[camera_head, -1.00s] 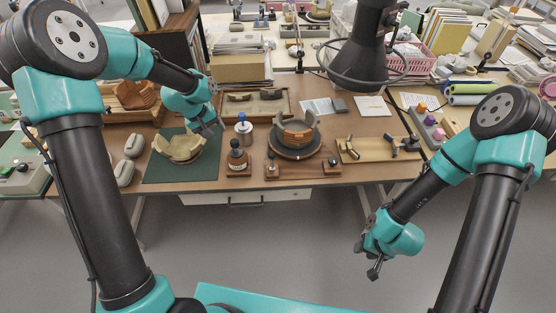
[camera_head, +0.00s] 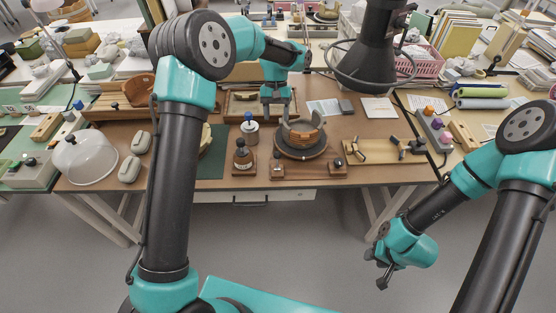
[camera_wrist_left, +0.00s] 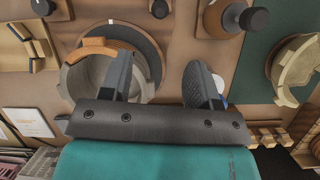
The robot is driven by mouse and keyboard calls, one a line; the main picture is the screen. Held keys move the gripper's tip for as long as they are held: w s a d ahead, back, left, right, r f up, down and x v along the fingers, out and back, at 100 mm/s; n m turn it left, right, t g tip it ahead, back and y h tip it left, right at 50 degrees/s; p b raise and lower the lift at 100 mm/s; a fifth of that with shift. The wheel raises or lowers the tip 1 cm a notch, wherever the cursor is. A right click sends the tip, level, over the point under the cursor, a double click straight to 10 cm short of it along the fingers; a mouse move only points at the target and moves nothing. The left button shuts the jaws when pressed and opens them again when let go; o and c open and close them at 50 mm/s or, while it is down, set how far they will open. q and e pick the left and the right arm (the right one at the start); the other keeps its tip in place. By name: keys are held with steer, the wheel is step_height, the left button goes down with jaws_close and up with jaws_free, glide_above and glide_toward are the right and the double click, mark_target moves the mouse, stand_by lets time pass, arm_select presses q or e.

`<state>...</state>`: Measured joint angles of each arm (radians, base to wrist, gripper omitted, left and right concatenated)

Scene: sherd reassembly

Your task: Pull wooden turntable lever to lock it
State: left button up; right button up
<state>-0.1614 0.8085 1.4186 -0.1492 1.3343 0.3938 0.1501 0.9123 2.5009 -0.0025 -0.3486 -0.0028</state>
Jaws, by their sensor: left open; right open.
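The turntable (camera_head: 300,152) is a dark round disc carrying a partly rebuilt vessel (camera_head: 306,139) of grey and orange sherds. In the left wrist view the turntable's rim (camera_wrist_left: 148,48) shows beyond my fingers. My left gripper (camera_head: 278,108) is open and empty, above the vessel's back left; its fingers also show in the wrist view (camera_wrist_left: 162,85). My right gripper (camera_head: 382,274) is open, off the table's front.
A blue-topped jar (camera_head: 250,131) and a dark-knobbed wooden piece (camera_head: 243,158) stand left of the turntable. A tray of tools (camera_head: 372,152) lies to its right. A sherd bowl (camera_wrist_left: 296,68) sits on the green mat (camera_head: 213,165). A lamp (camera_head: 368,50) hangs above.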

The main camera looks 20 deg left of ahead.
mark_target(277, 159)
arm_select(q)
steer(key=x, duration=1.7)
steer(key=shift+f, duration=0.25)
jaws_close()
